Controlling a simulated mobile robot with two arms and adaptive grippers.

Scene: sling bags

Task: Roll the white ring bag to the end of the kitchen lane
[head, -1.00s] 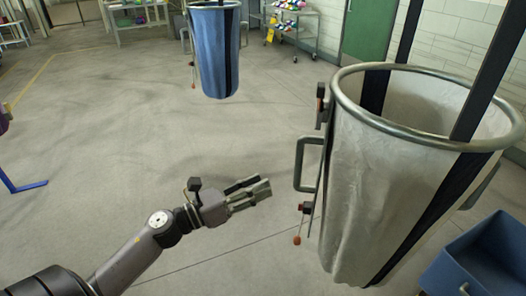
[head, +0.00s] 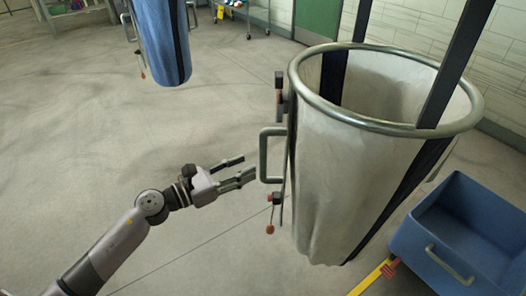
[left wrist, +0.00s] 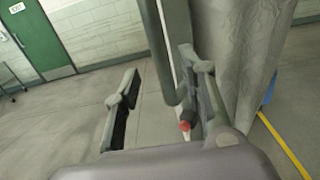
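The white ring bag (head: 345,185) hangs from dark straps at the right of the head view, under a round metal ring (head: 390,122). A grey handle (head: 264,155) sticks out from its left side. My left gripper (head: 243,170) is open just left of the handle. In the left wrist view the gripper (left wrist: 160,105) has its two fingers spread, with the handle (left wrist: 157,50) rising between them, close to the right finger. The white bag (left wrist: 232,60) fills the right of that view. Whether a finger touches the handle I cannot tell. My right gripper is not in view.
A blue bag (head: 163,40) hangs at the upper left. A blue bin (head: 465,235) stands at the lower right, near a yellow floor line (head: 372,278). A green door (head: 317,20) and a shelf cart (head: 243,12) are at the back. The floor at left is clear.

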